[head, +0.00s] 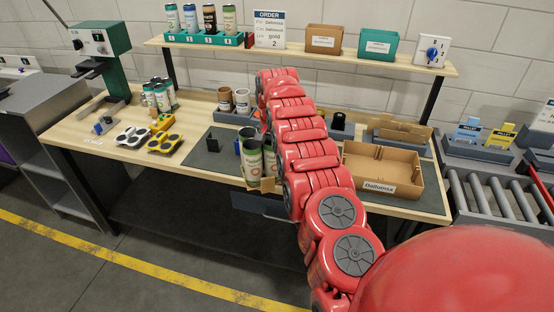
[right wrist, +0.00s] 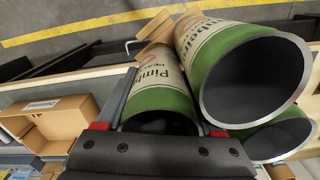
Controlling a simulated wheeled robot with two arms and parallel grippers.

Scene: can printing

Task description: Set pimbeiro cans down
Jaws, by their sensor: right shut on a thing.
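Pimbeiro cans (head: 252,160), cream with green bands and open ends, stand close together at the front middle of the table in the head view. In the right wrist view one can (right wrist: 165,98) lies between the red-tipped fingers of my right gripper (right wrist: 160,130), which is shut on it. A second Pimbeiro can (right wrist: 245,75) leans beside it, and part of a third can (right wrist: 275,138) shows at the right. My right arm hides the gripper and part of the cans in the head view. I cannot tell whether the held can touches the mat. My left gripper is out of view.
An open cardboard box (head: 385,178) labelled Daltomua stands right of my arm. Several cans (head: 160,95) and yellow-black trays (head: 163,142) are at the left. The grey mat (head: 208,158) has bare room left of the cans.

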